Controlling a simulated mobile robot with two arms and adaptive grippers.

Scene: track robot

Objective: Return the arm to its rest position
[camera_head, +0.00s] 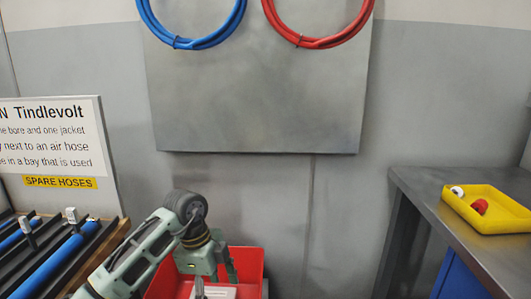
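My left arm comes in from the lower left and bends over at its wrist. My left gripper (214,276) points down over the red bin (250,262) at the bottom centre. A whitish flat thing (222,292) shows inside the bin below the gripper, cut off by the picture's lower edge. The fingertips are small and partly hidden, so I cannot tell whether they are open or shut, or touch anything. My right arm and gripper are not in view.
At left, a rack (40,262) holds blue hoses beside a Tindlevolt sign (50,140). A blue hose coil (196,42) and a red one (318,42) hang on the grey wall panel (260,105). At right, a grey bench (440,222) carries a yellow tray (505,222) with red and white pieces.

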